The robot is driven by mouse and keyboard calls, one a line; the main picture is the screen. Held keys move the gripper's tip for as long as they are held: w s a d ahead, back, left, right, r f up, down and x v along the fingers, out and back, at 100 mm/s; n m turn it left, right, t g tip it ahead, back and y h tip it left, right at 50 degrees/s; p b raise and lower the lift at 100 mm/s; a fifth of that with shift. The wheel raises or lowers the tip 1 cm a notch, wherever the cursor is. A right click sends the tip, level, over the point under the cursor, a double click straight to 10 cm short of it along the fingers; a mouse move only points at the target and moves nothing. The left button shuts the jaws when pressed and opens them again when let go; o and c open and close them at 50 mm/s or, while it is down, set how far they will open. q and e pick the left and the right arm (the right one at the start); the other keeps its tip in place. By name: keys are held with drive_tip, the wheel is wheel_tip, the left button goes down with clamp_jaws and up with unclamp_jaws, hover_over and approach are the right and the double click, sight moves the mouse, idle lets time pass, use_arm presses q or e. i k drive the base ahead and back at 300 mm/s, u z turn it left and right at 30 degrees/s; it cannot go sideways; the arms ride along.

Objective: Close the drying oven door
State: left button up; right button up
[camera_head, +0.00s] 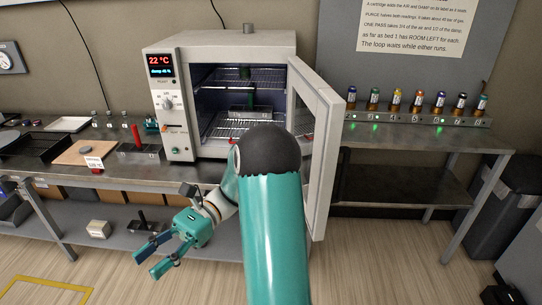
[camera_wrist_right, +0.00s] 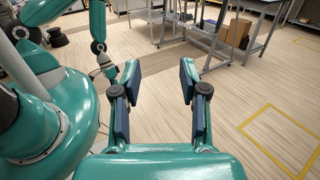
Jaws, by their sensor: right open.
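The drying oven (camera_head: 225,50) stands on the bench with its front open. Its pale door (camera_head: 318,150) is swung wide out on the right side, toward me, with its edge below bench level. My right arm crosses in front of the oven and hides part of its lower opening and of the door. My right gripper (camera_head: 149,261) is open and empty, low at the left, in front of the bench and apart from the door. In the right wrist view its fingers (camera_wrist_right: 159,78) are spread over bare floor. My left gripper does not show in the head view.
Wire shelves (camera_head: 240,78) and a tray show inside the oven. A rack of coloured cartridges (camera_head: 405,115) stands right of the door. A tan board (camera_head: 84,152) and dark trays lie left of the oven.

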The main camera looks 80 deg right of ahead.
sight(316, 113)
drive_tip(key=z, duration=0.2)
drive_tip(key=k, duration=0.85)
drive_tip(key=z, duration=1.7)
drive_tip(key=i, duration=1)
